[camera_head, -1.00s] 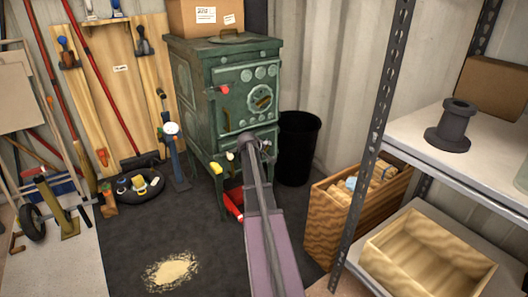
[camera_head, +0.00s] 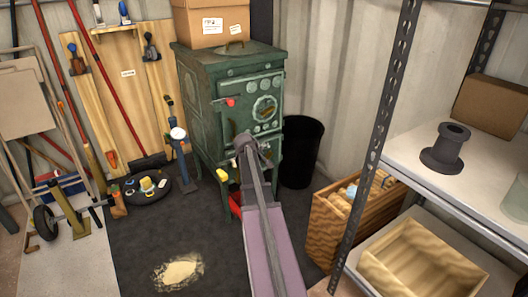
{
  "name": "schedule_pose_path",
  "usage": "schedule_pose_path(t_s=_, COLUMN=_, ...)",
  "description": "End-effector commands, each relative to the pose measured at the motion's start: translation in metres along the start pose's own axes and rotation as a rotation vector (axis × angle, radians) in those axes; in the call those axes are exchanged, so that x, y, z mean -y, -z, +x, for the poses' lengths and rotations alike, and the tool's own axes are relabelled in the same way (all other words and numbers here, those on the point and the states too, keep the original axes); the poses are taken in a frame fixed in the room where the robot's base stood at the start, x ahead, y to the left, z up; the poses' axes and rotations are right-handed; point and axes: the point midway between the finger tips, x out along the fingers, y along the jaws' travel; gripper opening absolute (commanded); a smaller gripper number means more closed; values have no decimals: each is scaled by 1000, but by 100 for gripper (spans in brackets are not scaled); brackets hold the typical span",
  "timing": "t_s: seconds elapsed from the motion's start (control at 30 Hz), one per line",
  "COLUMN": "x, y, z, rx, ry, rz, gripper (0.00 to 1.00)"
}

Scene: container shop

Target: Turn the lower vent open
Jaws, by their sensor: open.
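The green stove (camera_head: 205,105) stands upright against the back wall. A round pale-rimmed dial or vent (camera_head: 264,108) shows on the upper part of its front, with a red handle (camera_head: 230,102) to its left. The lower front is mostly hidden behind my arm, so I cannot make out the lower vent or how it is turned. My gripper (camera_head: 246,142) is at the arm's far end, in front of the lower half of the stove. Its jaws are small and unclear, but they look open with nothing visible in them. I cannot tell whether it touches the stove.
A cardboard box (camera_head: 209,22) sits on the stove. A black bin (camera_head: 302,152) stands at its right. A metal shelf post (camera_head: 373,150) and a wooden crate (camera_head: 328,232) bound the right side. Tools lean at left. Dark floor with a sand patch (camera_head: 180,272) is open in front.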

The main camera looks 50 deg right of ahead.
Motion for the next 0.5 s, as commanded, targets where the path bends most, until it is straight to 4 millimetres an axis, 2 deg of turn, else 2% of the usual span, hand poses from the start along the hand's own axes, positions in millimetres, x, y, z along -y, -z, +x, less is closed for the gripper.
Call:
schedule_pose_path(t_s=0.03, x=-2, y=0, z=-11, rx=-1, ry=0, rz=-1, gripper=100)
schedule_pose_path(t_s=0.2, x=-2, y=0, z=-29, rx=-1, ry=0, rz=1, gripper=100)
schedule_pose_path(t_s=0.5, x=-1, y=0, z=-44, rx=-1, ry=0, rz=0, gripper=100)
